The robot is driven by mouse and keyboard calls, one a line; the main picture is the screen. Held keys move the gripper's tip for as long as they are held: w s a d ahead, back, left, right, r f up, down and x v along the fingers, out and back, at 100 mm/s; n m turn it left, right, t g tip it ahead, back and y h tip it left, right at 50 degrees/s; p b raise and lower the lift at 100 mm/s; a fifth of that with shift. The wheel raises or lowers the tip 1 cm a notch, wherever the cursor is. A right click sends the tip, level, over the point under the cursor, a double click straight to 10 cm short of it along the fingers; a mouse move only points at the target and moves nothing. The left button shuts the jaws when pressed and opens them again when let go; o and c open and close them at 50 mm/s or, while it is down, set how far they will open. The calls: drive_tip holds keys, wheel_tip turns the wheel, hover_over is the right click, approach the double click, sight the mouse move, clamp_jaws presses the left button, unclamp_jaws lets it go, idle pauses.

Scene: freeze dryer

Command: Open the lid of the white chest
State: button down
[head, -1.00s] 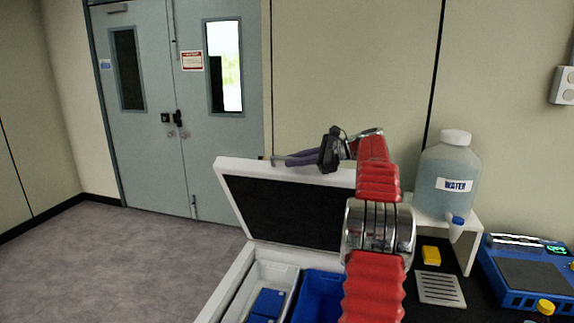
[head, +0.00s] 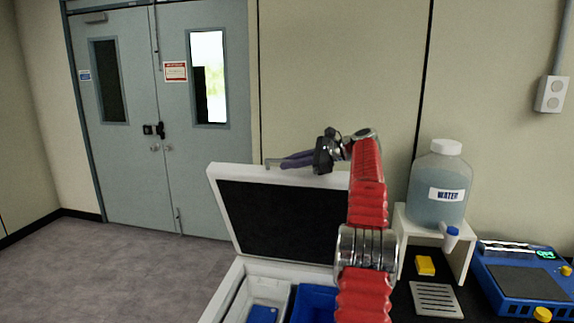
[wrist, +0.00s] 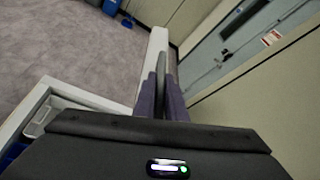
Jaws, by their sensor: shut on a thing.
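The white chest's lid (head: 214,190) stands raised, near upright and leaning back, with its dark inner face (head: 280,215) toward me. The chest body (head: 232,285) is open below it. My gripper (head: 278,163) is at the lid's top edge, with its purple fingers pointing left along it. In the wrist view the fingers (wrist: 162,92) are close together around a narrow grey piece at the white lid edge (wrist: 158,42). The exact contact is small and partly hidden. My red arm covers the lid's right side.
Inside the chest are a white bin (head: 262,295) and a blue bin (head: 315,302). To the right stand a water jug (head: 438,190) on a white stand (head: 462,258), a yellow block (head: 425,266) and a blue device (head: 525,275). Open floor lies at left.

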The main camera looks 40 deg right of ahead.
drive_tip(key=shift+f, duration=0.15)
drive_tip(key=c, duration=2.1)
unclamp_jaws()
drive_tip(key=shift+w, duration=0.1)
drive_tip(key=shift+o, duration=1.4)
drive_tip(key=v, duration=1.2)
drive_tip(key=shift+w+a, duration=0.1)
